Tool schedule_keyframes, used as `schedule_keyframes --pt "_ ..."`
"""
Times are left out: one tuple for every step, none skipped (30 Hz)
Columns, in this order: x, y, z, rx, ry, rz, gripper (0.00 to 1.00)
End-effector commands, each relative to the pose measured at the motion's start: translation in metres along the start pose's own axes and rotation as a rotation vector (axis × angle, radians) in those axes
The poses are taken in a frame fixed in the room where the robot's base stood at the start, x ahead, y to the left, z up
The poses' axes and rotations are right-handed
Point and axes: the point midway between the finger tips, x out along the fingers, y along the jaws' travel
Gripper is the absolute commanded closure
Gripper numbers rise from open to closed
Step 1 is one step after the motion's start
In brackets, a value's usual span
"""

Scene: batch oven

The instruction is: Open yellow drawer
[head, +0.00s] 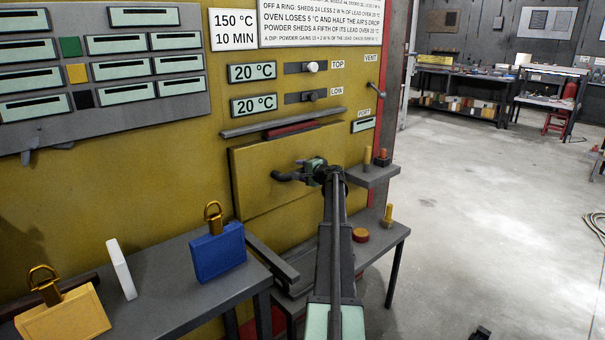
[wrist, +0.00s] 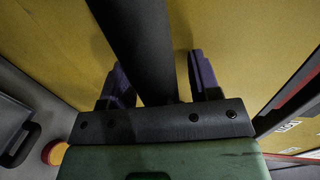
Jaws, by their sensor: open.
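The yellow drawer front (head: 255,192) is a flat panel set in the yellow oven face, and it looks closed. Its dark bar handle (head: 284,176) sticks out near the middle, its right part hidden by my gripper (head: 312,167). In the wrist view the dark handle (wrist: 135,45) runs between the two purple fingers of my gripper (wrist: 160,82), in front of the yellow surface (wrist: 55,40). The fingers are open, one on each side of the bar. I cannot tell whether either finger touches it.
A blue block with a brass ring (head: 217,252), a white slab (head: 121,268) and a yellow block with a ring (head: 62,312) stand on the grey bench at left. A small shelf with pegs (head: 372,178) juts out right of the drawer.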

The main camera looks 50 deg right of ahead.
Motion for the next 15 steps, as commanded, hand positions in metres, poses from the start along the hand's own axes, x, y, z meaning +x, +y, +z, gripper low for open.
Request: schedule_keyframes --pt "0.0002 -0.0001 0.0001 0.000 0.000 0.000 0.43" --pt "0.0000 -0.0002 0.0002 0.000 0.000 0.000 0.43" --pt "-0.0001 -0.0002 0.0003 0.000 0.000 0.000 0.43" --pt "-0.0001 -0.0003 0.0003 0.000 0.000 0.000 0.43" --pt "-0.0002 -0.0002 0.0004 0.000 0.000 0.000 0.43" --pt "-0.0002 -0.0002 0.0004 0.000 0.000 0.000 0.49" --pt "-0.0002 -0.0002 0.0004 0.000 0.000 0.000 0.54" --pt "-0.0002 -0.0002 0.0004 0.000 0.000 0.000 0.58" --pt "-0.0003 -0.0002 0.0004 0.000 0.000 0.000 0.65" --pt "-0.0003 -0.0002 0.0004 0.000 0.000 0.000 0.69" --pt "-0.0003 -0.0002 0.0004 0.000 0.000 0.000 0.74" --pt "-0.0003 -0.0002 0.0004 0.000 0.000 0.000 0.80" --pt "-0.0003 -0.0002 0.0004 0.000 0.000 0.000 0.85" --pt "-0.0003 -0.0002 0.0004 0.000 0.000 0.000 0.89" --pt "-0.0003 -0.0002 0.0004 0.000 0.000 0.000 0.95"
